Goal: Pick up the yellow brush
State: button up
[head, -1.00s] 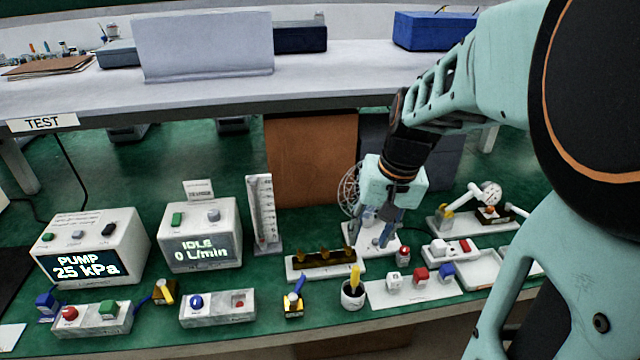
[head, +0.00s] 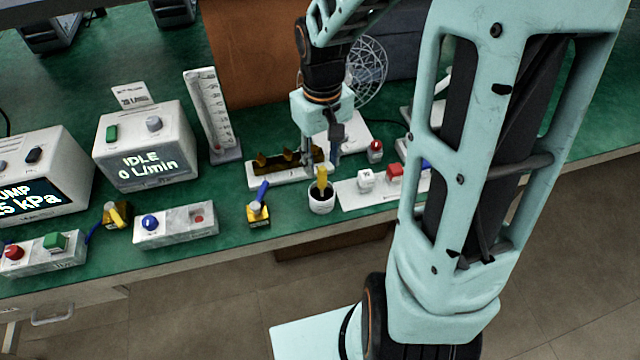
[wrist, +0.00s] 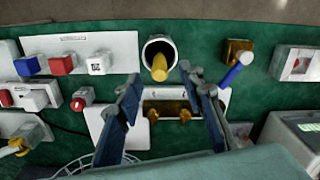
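The yellow brush (head: 322,178) stands upright in a white cup (head: 321,203) with a dark inside, near the bench's front edge. In the wrist view the brush (wrist: 159,68) points toward the camera out of the cup (wrist: 150,45). My gripper (head: 321,163) is pointed down just behind and above the brush. In the wrist view my gripper (wrist: 160,84) is open, with its two fingers apart and nothing held. The brush tip shows between and slightly beyond the fingertips. I cannot tell from the pictures whether a finger touches it.
A white rack with brass fittings (head: 263,176) stands behind and left of the cup. A yellow valve with a blue lever (head: 258,210) stands to the left. A white tray with white, red and blue blocks (head: 366,180) lies to the right. Green bench shows between them.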

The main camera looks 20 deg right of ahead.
aim_at(322, 169)
notch_tip(322, 169, down, 5)
jog(key=shift+f, duration=0.2)
grip_shut()
dwell(0.3)
